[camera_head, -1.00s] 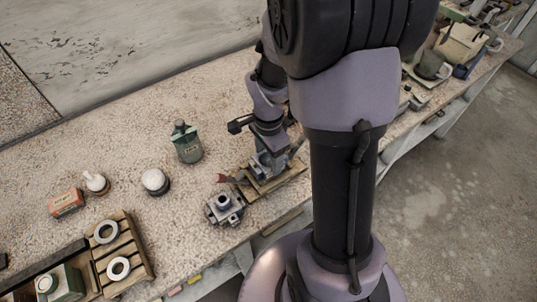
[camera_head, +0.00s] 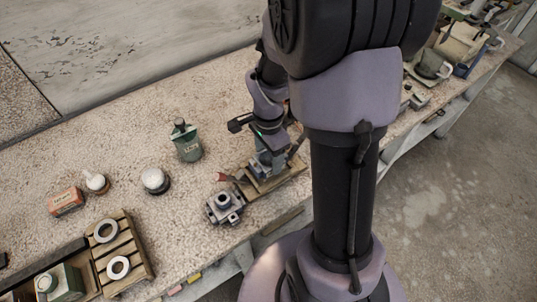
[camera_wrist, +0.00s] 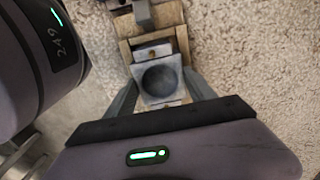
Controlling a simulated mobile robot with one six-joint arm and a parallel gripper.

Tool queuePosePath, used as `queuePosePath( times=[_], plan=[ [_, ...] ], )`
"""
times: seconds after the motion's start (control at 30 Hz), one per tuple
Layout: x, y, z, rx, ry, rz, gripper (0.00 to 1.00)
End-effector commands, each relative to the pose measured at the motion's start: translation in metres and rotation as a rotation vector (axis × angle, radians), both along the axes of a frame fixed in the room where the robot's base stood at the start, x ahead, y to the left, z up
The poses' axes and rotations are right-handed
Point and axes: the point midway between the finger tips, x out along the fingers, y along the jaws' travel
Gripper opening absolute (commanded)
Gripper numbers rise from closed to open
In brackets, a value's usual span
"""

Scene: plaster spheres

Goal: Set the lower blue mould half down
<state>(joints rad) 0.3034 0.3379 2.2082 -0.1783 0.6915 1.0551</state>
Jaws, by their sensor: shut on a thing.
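The lower blue mould half (camera_wrist: 158,80) is a grey-blue block with a round bowl-shaped hollow facing up. It sits between the two fingers of my gripper (camera_head: 268,160), which are shut on its sides. A wooden board (camera_wrist: 176,16) lies under it in the wrist view; the board also shows in the head view (camera_head: 291,171) near the bench's front edge. I cannot tell whether the mould half touches the board. In the head view, my wrist partly hides the mould half.
A grey metal block with a round opening (camera_head: 224,208) stands just left of the board. A slatted wooden tray (camera_head: 126,244) holds white rings.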

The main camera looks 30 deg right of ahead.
Motion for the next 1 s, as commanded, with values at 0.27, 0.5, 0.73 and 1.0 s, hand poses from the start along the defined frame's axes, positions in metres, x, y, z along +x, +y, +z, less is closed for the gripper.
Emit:
queuePosePath(
  times=[0.27, 0.5, 0.73, 1.0],
  plan=[
    [0.0002, 0.0000, 0.0001, 0.000, 0.000, 0.000, 0.14],
    [0.0001, 0.0000, -0.0001, 0.000, 0.000, 0.000, 0.14],
    [0.0001, 0.0000, -0.0042, 0.000, 0.000, 0.000, 0.14],
    [0.0001, 0.0000, -0.0097, 0.000, 0.000, 0.000, 0.14]
  ],
)
